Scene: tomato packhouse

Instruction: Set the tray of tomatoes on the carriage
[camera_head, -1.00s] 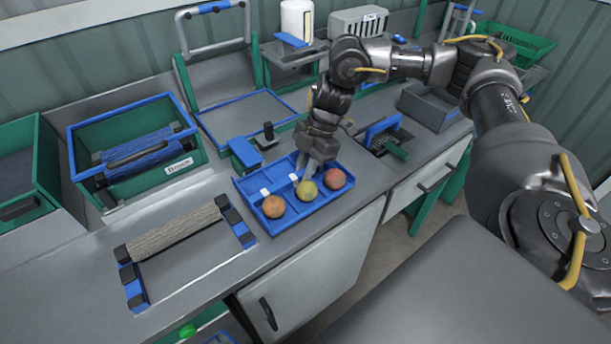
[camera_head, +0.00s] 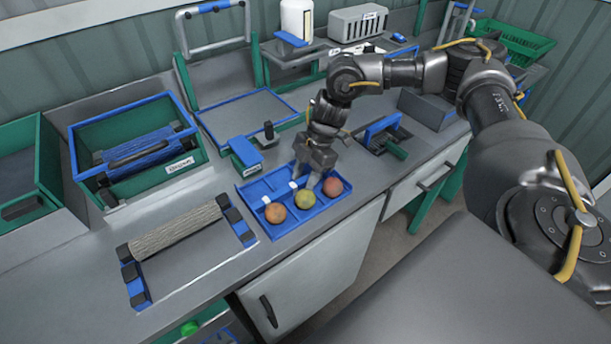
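A blue tray (camera_head: 262,189) with dividers is low over or on the grey bench near its front edge; contact is unclear. Three tomatoes lie along its front side: an orange one (camera_head: 275,212), a yellowish one (camera_head: 304,200) and a red one (camera_head: 333,187). My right gripper (camera_head: 305,183) points down into the tray behind the yellowish tomato. Its fingertips are partly hidden, so its grip on the tray is unclear. A grey plate with blue edges (camera_head: 252,118) and an upright handle frame stands behind; I cannot tell if it is the carriage. My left gripper is out of view.
A small blue-topped green block (camera_head: 245,152) stands close behind the tray. A roller in a blue-ended frame (camera_head: 177,228) lies to the left, with a green-and-blue crate (camera_head: 187,164) behind it. A blue-and-green fixture (camera_head: 383,130) stands to the right.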

